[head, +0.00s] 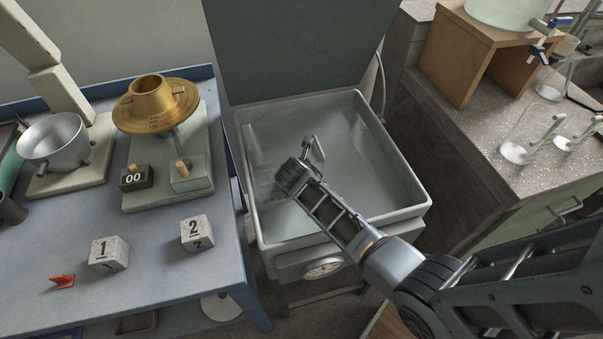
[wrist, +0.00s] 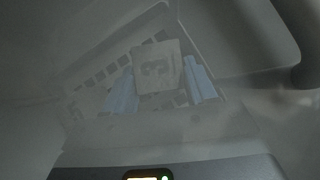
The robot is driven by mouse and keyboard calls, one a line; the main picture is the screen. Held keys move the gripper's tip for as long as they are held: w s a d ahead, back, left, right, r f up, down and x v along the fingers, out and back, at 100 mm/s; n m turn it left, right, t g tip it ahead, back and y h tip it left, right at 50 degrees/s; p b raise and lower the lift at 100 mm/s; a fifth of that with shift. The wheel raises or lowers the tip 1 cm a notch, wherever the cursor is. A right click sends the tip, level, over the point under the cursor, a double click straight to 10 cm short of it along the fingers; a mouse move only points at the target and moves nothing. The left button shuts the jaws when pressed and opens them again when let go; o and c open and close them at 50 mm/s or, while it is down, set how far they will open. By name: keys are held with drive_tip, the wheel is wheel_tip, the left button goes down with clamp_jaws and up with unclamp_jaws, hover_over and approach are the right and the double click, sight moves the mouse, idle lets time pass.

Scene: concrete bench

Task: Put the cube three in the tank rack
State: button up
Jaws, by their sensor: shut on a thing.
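The cube three (wrist: 158,66) shows in the wrist view, pale grey with a dark 3, between the two blue fingers of my gripper (wrist: 160,75). My gripper is shut on it. A pale slotted rack (wrist: 98,72) lies below and around the cube, blurred by cloudy water. I cannot tell whether the cube touches the rack. In the head view my arm reaches down into the water tank (head: 410,212); the fingers and the cube are hidden there.
Cube one (head: 108,254) and cube two (head: 197,234) stand on the blue bench (head: 160,290), near a red clip (head: 62,282). A brass-topped device (head: 157,104) stands behind them. The tank's raised rim surrounds my gripper. A counter with glassware (head: 530,135) is at right.

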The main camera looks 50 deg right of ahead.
drive_tip(key=shift+f, duration=0.35)
drive_tip(key=o, duration=1.5)
drive_tip(key=shift+c, duration=0.2)
drive_tip(key=v, duration=0.8)
drive_tip(key=shift+p, duration=0.4)
